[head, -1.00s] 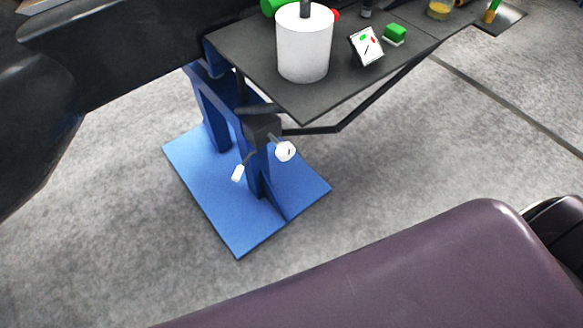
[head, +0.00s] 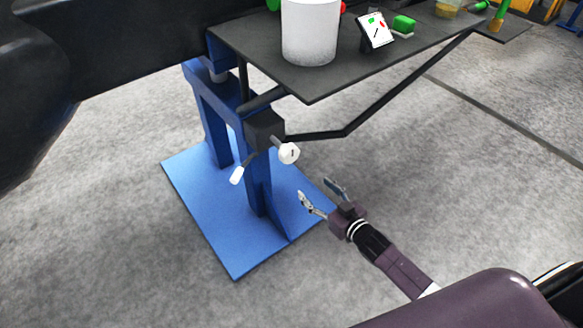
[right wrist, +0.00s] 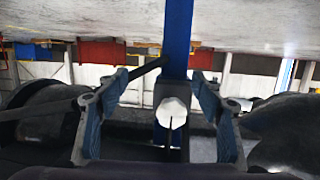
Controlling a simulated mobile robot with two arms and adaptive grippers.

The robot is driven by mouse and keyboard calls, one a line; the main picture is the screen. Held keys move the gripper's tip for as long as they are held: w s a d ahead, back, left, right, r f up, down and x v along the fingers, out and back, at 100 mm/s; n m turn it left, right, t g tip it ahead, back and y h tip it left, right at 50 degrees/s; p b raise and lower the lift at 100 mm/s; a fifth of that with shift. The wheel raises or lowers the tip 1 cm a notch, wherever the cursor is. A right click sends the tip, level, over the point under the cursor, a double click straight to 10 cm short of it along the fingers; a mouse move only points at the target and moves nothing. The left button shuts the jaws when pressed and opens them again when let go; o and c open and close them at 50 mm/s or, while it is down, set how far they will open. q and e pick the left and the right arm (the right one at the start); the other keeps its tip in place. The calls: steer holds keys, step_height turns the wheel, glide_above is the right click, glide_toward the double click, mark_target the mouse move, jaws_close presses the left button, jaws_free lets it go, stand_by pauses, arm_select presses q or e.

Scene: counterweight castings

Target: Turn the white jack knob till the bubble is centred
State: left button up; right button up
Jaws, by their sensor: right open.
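The white jack knob (head: 289,153) sticks out from a dark block on the blue stand, below the dark table top. A white-tipped lever (head: 237,175) hangs to its left. My right gripper (head: 320,188) is open and empty, below and to the right of the knob in the head view, apart from it. In the right wrist view the knob (right wrist: 172,112) shows between the two open fingers (right wrist: 165,110), farther off. A small white panel with green and red marks (head: 376,30) stands on the table; no bubble can be made out. My left gripper is not in view.
The dark table top (head: 300,84) overhangs the knob, with a slanting dark brace (head: 400,92) at the right. A white cylinder (head: 310,32) and a green block (head: 403,25) stand on it. The stand's blue base plate (head: 215,225) lies on open grey floor.

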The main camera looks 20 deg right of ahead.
mark_target(292, 155)
steer(key=w+a+r+n+t+y+b, duration=0.1)
steer(key=w+a+r+t+y+b, duration=0.15)
steer(key=r, duration=0.65)
steer(key=x, duration=0.7)
steer(key=shift+w+a+f+b, duration=0.2)
steer(key=shift+w+a+b, duration=0.1)
steer(key=shift+a+b, duration=0.05)
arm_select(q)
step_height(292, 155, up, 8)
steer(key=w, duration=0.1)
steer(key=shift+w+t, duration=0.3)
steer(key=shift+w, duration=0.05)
arm_select(e)
steer(key=c, duration=1.2)
steer(key=shift+o, duration=0.2)
